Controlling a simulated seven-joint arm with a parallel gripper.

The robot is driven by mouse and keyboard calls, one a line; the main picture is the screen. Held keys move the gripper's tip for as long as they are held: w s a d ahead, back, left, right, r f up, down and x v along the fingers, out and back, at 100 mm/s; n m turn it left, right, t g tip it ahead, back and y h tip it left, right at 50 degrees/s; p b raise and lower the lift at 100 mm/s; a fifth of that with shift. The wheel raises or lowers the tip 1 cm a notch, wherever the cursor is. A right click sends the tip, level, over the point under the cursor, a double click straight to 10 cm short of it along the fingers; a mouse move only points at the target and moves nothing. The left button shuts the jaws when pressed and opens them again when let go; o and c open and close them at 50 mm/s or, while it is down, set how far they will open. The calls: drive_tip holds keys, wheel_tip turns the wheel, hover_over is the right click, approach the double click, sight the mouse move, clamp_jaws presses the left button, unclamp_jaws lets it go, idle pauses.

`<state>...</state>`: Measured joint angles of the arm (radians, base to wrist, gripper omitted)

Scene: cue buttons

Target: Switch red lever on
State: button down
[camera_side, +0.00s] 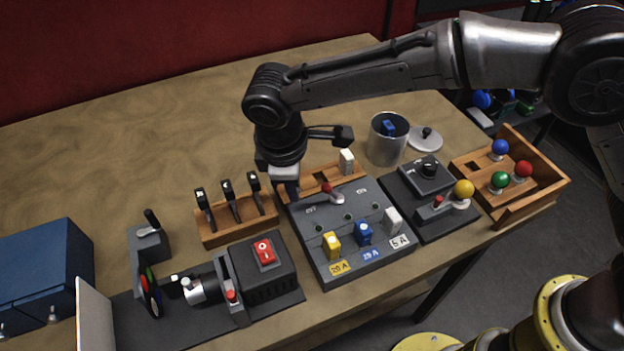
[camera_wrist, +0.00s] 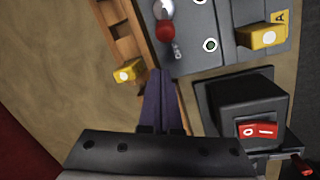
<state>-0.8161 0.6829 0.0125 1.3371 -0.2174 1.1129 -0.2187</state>
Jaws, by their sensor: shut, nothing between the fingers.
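The red lever (camera_side: 327,188) has a red knob on a metal stem. It sits near the back edge of a grey panel (camera_side: 325,268), with its knob leaning to the left in the side view. In the wrist view the lever's red knob (camera_wrist: 166,31) is at the top, beyond my fingertips. Small labels lie on either side of the lever; I cannot read them surely. My gripper (camera_side: 293,196) is shut and empty, pointing down at the panel's back left corner, just left of the knob and apart from it. Its closed fingers show in the wrist view (camera_wrist: 160,76).
Yellow (camera_side: 331,245), blue (camera_side: 364,233) and white (camera_side: 392,220) blocks stand on the panel's front. A wooden rack of black levers (camera_side: 230,215) is left. A box with a red rocker switch (camera_side: 264,252) is front left.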

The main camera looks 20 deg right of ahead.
drive_tip(key=shift+s+d+r, duration=0.4)
drive_tip(key=shift+d+r, duration=0.1)
drive_tip(key=shift+d, duration=0.2)
drive_tip(key=shift+s+d+r, duration=0.4)
drive_tip(key=shift+d+r, duration=0.05)
drive_tip(key=shift+d, duration=0.25)
drive_tip(key=shift+d+r+y, duration=0.15)
drive_tip(key=shift+d+y, duration=0.05)
drive_tip(key=shift+y, duration=0.2)
drive_tip(key=shift+d+r+y, duration=0.2)
drive_tip(key=shift+d+y, duration=0.1)
drive_tip(key=shift+y, duration=0.2)
drive_tip(key=shift+d+r+y, duration=0.15)
drive_tip(key=shift+d+y, duration=0.25)
drive_tip(key=shift+y, duration=0.1)
drive_tip(key=d+y, duration=0.1)
drive_tip(key=y, duration=0.1)
drive_tip(key=shift+d+r+m+y, duration=0.2)
drive_tip(key=shift+d+m+y, duration=0.1)
drive_tip(key=shift+d+y, duration=0.1)
drive_tip(key=shift+d, duration=0.65)
drive_tip(key=shift+r, duration=0.25)
